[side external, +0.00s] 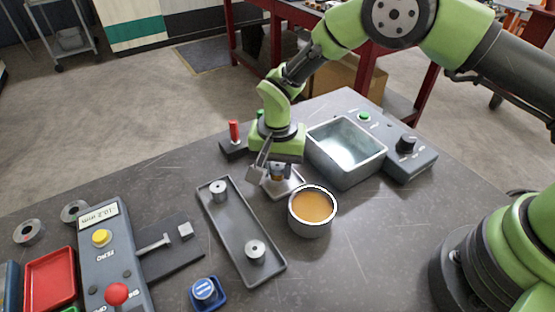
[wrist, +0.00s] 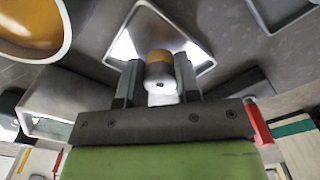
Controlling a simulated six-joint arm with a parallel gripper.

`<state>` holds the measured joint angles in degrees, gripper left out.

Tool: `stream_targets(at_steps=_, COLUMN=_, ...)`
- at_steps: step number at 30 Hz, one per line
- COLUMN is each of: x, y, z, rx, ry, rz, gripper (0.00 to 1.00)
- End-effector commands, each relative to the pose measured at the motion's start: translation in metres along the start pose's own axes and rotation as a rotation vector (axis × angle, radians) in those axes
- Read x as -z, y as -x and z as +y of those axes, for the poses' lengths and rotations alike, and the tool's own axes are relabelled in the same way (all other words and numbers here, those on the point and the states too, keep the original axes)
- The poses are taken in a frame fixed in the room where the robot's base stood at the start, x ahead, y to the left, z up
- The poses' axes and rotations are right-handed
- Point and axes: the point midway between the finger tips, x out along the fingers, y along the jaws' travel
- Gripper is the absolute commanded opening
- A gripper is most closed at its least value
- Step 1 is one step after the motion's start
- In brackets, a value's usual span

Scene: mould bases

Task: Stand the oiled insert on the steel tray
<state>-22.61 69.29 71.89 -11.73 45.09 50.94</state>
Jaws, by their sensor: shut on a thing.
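My gripper (side external: 272,170) is shut on a small grey cylindrical insert (side external: 278,172) with an amber, oily-looking band. In the wrist view the insert (wrist: 160,72) sits between both fingers, amber part away from the palm and a small hole in the near face. A small square steel tray (side external: 293,188) lies directly below the gripper, and it shows behind the insert in the wrist view (wrist: 185,32). The insert is over this tray. Whether its lower end touches the tray I cannot tell. The fingers partly hide the insert in the side view.
A bowl of amber oil (side external: 312,208) stands close by, right of the small tray. A square metal bath (side external: 347,165) with a control panel is behind it. A long grey tray (side external: 236,222) holds two inserts. A red-handled device (side external: 234,140) stands just left of the gripper.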

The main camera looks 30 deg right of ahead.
Motion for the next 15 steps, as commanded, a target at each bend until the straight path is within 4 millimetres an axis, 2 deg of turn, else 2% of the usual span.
stream_targets(at_steps=8, x=0.0001, y=-0.0007, z=-0.0001, rx=0.000, ry=0.000, rz=0.000, gripper=0.02)
stream_targets(at_steps=9, x=0.0001, y=-0.0007, z=-0.0001, rx=0.000, ry=0.000, rz=0.000, gripper=0.35)
stream_targets(at_steps=12, x=0.0000, y=-0.0007, z=-0.0001, rx=0.000, ry=0.001, rz=0.000, gripper=0.58)
stream_targets(at_steps=15, x=0.0000, y=-0.0007, z=-0.0001, rx=0.000, ry=0.002, rz=0.000, gripper=0.60)
